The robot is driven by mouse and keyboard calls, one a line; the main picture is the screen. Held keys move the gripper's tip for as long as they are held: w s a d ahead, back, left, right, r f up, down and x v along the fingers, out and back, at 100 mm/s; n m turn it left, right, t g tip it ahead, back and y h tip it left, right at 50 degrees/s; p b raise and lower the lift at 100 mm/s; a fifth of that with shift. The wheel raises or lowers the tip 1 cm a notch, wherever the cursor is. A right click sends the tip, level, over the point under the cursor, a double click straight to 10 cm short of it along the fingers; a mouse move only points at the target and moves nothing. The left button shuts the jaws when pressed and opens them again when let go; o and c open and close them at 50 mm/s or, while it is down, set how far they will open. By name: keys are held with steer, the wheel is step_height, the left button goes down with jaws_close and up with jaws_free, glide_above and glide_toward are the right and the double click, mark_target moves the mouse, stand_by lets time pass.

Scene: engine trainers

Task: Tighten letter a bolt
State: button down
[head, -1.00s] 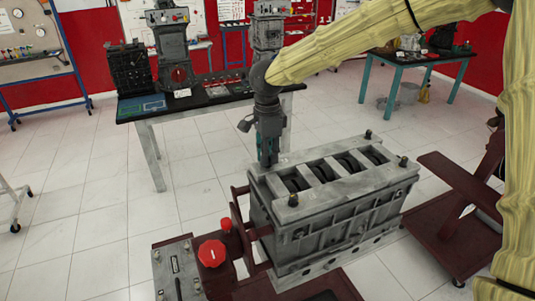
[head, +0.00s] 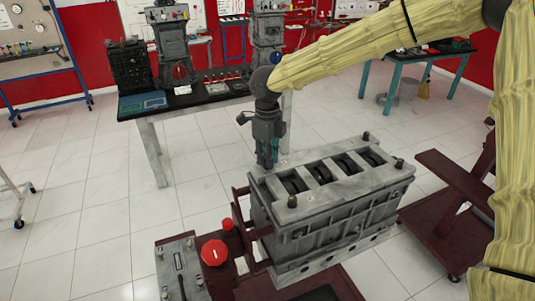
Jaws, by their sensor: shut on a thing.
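The engine block (head: 330,215) stands on a stand in the middle of the head view. Dark bolts stand at its top corners: one at the front left (head: 292,202), one at the right (head: 399,164) and one at the back (head: 366,137). My gripper (head: 268,160) points straight down at the block's back left corner. Its fingers are shut on what seems to be the bolt there, which they hide. No letter marks are readable on the block, so I cannot tell which bolt is a.
A red knob (head: 214,252) and a control panel (head: 180,268) are at the front left. A dark-topped workbench (head: 215,103) with engine trainers stands behind. A dark red stand (head: 455,185) is at the right.

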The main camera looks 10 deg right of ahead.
steer(key=m, duration=0.3)
steer(key=shift+w+r+m, duration=0.15)
steer(key=shift+r+m, duration=0.1)
steer(key=shift+m, duration=0.15)
steer(key=m, duration=0.3)
steer(key=shift+m, duration=0.3)
steer(key=m, duration=0.6)
steer(key=m+b, duration=0.2)
steer(key=m, duration=0.4)
steer(key=shift+f+m, duration=0.1)
steer(key=shift+m, duration=0.2)
steer(key=m+b, duration=0.1)
steer(key=m, duration=0.4)
steer(key=shift+m+b, duration=0.3)
steer(key=shift+b, duration=0.05)
steer(key=c, duration=1.4)
jaws_free()
steer(key=shift+f, duration=0.1)
